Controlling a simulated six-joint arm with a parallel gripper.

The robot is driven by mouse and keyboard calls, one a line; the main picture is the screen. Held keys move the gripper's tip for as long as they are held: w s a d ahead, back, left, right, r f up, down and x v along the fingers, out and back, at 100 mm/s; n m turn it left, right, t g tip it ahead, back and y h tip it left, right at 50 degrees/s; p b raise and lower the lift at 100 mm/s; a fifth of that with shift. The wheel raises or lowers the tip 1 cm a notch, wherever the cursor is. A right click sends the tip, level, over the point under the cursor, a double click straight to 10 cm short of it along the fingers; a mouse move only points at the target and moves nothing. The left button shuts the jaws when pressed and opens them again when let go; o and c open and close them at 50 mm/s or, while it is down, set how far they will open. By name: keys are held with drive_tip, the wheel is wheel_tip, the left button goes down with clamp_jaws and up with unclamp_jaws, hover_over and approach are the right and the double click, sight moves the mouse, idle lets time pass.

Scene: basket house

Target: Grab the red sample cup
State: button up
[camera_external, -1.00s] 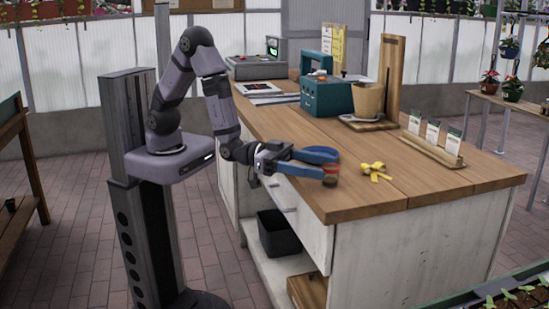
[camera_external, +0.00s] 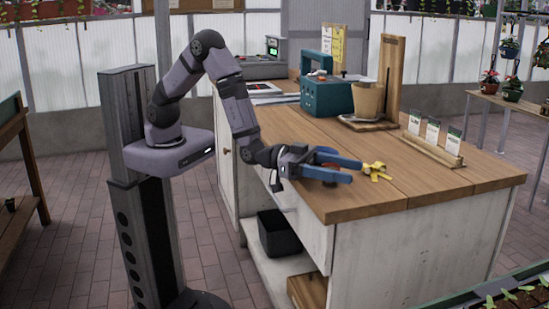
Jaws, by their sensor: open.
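My gripper (camera_external: 354,170), with blue fingers, is open and low over the near part of the wooden bench top. Its fingers point right. A small reddish patch (camera_external: 329,164) shows between the fingers, at the spot where the red sample cup stands; most of the cup is hidden by the fingers. The fingers appear to be on either side of it, and I cannot tell whether they touch it.
A yellow bow-shaped object (camera_external: 376,171) lies just beyond the fingertips. A card holder (camera_external: 432,149) stands to the right. A tan pot (camera_external: 368,99) and a teal box (camera_external: 327,97) stand farther back. The front right of the bench top (camera_external: 440,185) is clear.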

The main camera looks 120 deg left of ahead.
drive_tip(key=shift+w, duration=0.25)
drive_tip(key=shift+c, duration=0.3)
drive_tip(key=c, duration=1.1)
drive_tip(key=shift+r, duration=0.1)
